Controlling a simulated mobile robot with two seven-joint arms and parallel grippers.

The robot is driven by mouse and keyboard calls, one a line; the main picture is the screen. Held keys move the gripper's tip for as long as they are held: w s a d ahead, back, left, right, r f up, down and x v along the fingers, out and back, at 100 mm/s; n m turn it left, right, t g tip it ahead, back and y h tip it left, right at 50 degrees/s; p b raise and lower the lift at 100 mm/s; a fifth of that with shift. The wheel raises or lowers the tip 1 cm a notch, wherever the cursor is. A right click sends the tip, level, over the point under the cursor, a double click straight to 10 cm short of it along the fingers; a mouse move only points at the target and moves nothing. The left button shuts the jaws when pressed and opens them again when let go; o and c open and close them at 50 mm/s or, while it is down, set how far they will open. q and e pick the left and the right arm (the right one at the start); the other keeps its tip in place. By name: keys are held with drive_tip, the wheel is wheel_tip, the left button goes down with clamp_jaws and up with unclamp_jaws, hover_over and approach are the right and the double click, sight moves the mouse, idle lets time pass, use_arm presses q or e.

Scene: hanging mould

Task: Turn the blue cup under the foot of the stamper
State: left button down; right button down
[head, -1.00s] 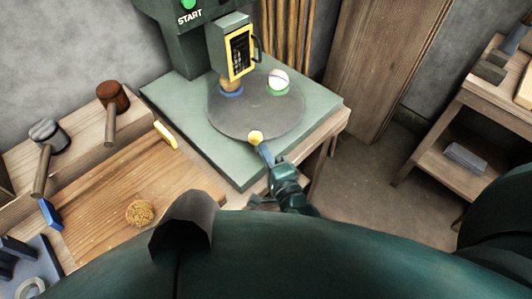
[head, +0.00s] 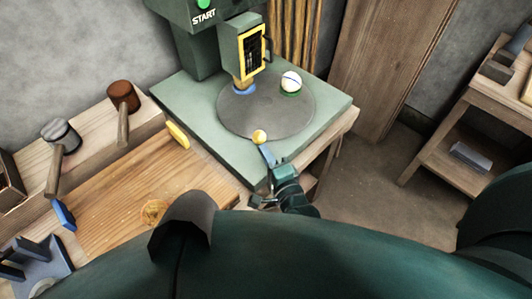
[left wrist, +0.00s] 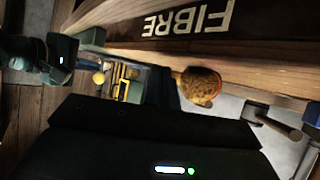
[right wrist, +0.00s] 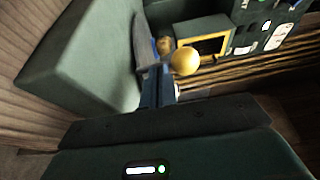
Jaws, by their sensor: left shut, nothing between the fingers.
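The stamper (head: 197,62) is a green machine with a START button and a yellow-framed window. On its base lies a round grey turntable (head: 270,122). The blue cup (head: 238,91) is a blue ring on the turntable's far left, just below the window housing, with something tan above it. I cannot tell whether it is centred under the foot. A yellow ball knob (head: 259,136) stands at the near rim. My right gripper (head: 267,153) is shut, its blue fingertips beside the knob (right wrist: 185,61).
A green cup (head: 291,92) with a white ball stands on the turntable's right. Left are a wooden bench (head: 120,180), two mallets (head: 122,97) (head: 60,138) and a yellow block (head: 177,135). A low table (head: 465,160) stands far right, with open floor between.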

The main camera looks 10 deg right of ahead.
drive_tip(key=shift+a+r, duration=0.1)
drive_tip(key=shift+a, duration=0.2)
